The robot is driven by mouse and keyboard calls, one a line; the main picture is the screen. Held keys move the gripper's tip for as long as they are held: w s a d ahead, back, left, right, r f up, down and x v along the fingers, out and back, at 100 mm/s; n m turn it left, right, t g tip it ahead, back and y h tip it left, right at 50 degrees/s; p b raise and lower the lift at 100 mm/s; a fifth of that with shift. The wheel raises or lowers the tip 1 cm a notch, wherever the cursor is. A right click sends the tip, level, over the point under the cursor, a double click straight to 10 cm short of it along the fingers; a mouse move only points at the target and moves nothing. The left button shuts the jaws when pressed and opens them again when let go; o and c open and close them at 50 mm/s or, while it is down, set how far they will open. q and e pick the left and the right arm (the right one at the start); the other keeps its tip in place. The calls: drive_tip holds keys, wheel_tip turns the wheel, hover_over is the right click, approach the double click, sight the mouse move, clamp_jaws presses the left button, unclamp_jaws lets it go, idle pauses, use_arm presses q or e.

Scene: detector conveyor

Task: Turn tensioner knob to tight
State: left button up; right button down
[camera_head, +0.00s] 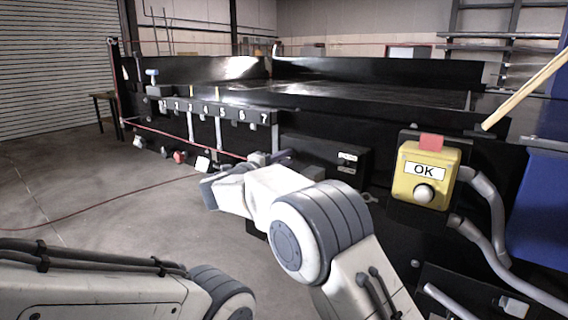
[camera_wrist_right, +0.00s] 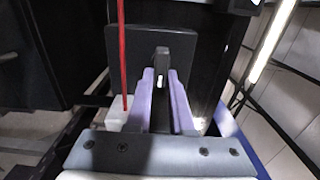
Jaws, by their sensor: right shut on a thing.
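My right gripper (camera_wrist_right: 162,88) has its two purple fingers closed on a narrow dark upright piece, which I take to be the tensioner knob (camera_wrist_right: 161,55). The knob stands in front of a black square plate (camera_wrist_right: 123,52). In the head view, my right gripper (camera_head: 282,156) reaches to the conveyor's dark front side, and my own wrist hides most of the fingers. I cannot make out the knob there. My left arm shows at the lower left, but its gripper is outside the view.
A yellow OK box (camera_head: 405,188) with a red top and round button is mounted on the right. A numbered rail (camera_head: 213,110) runs along the conveyor front. A red cord (camera_wrist_right: 122,45) hangs close left of the fingers. Grey conduits (camera_head: 487,243) run below the box.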

drive_tip(key=shift+f, duration=0.1)
drive_tip(key=c, duration=0.8)
unclamp_jaws()
drive_tip(key=v, duration=1)
drive_tip(key=shift+s+a+b, duration=0.2)
drive_tip(key=shift+b, duration=0.15)
